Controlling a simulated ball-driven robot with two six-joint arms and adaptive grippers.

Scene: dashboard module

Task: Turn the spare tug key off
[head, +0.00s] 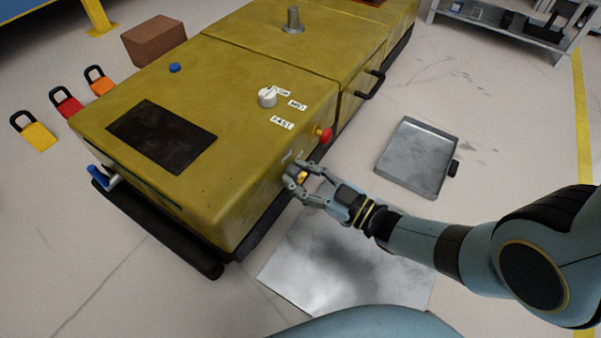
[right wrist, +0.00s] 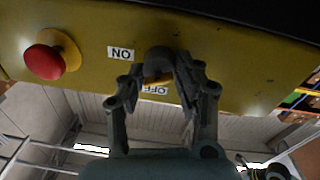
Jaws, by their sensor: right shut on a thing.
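The yellow tug (head: 233,85) fills the middle of the head view. My right gripper (head: 293,185) is at the tug's near side, below the red stop button (head: 324,134). In the right wrist view my right gripper (right wrist: 158,82) has its fingers closed around the key (right wrist: 158,62), a dark rounded piece on the tug's side panel. An ON label (right wrist: 122,53) is left of the key, and an OFF label (right wrist: 155,90) shows partly between the fingers. The fingers hide much of the key, so its exact angle is hard to tell. My left gripper is not in view.
A white dial (head: 267,97) with labels and a dark panel (head: 162,137) are on the tug's top. A metal tray (head: 418,157) and a shiny plate (head: 340,270) lie on the floor nearby. Several coloured padlocks (head: 66,103) and a brown box (head: 153,40) are beyond the tug.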

